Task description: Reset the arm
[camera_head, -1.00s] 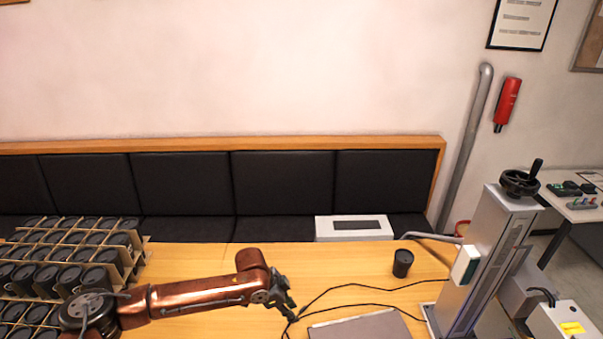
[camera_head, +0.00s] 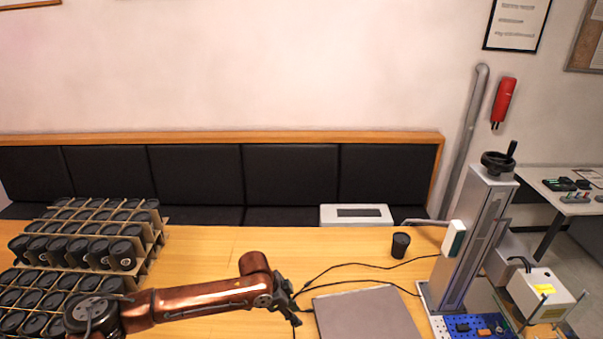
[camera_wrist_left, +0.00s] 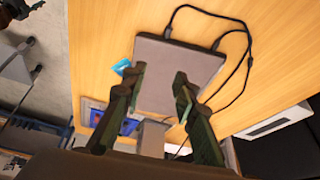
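My left arm comes in from the lower left in the head view, and its gripper (camera_head: 291,307) hangs over the wooden table beside the left edge of a grey laptop-like slab (camera_head: 366,316). In the left wrist view the two fingers of the left gripper (camera_wrist_left: 158,88) stand apart with nothing between them, and the grey slab (camera_wrist_left: 178,62) lies on the table beyond them. My right gripper is in neither view.
Stacked crates of black cylinders (camera_head: 80,250) fill the table's left. A single black cylinder (camera_head: 400,245) stands near the back right. The laser marker column (camera_head: 475,240) rises at the right, with a blue plate (camera_head: 470,326) at its foot. Black cables cross the table.

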